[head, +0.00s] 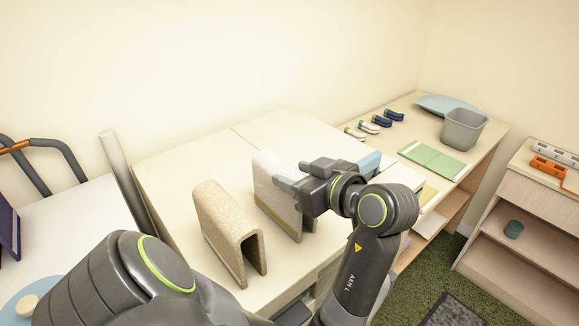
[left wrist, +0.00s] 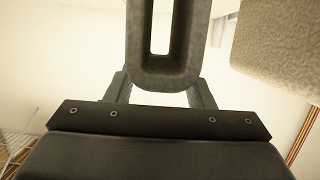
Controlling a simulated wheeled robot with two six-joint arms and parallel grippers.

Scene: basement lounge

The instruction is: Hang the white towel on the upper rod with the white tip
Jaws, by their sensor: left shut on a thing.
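The white towel (head: 268,166), folded over in an upside-down U, is on the pale table in the head view. My left gripper (head: 292,184) is shut on it from the right side. Whether its lower edges touch the table top is hard to tell. In the left wrist view the towel (left wrist: 163,75) shows end-on, as a shaded loop with a slot, between the fingers of my left gripper (left wrist: 163,92). Two dark bent rods (head: 50,147) stand at the far left of the head view, one with an orange-brown section. No white tip shows on them. My right gripper is out of view.
A beige folded towel (head: 225,222) stands just left of the white one and shows at upper right in the left wrist view (left wrist: 280,45). A pale upright post (head: 119,175) rises left of the table. A grey bin (head: 463,129) and green book (head: 433,159) are farther right.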

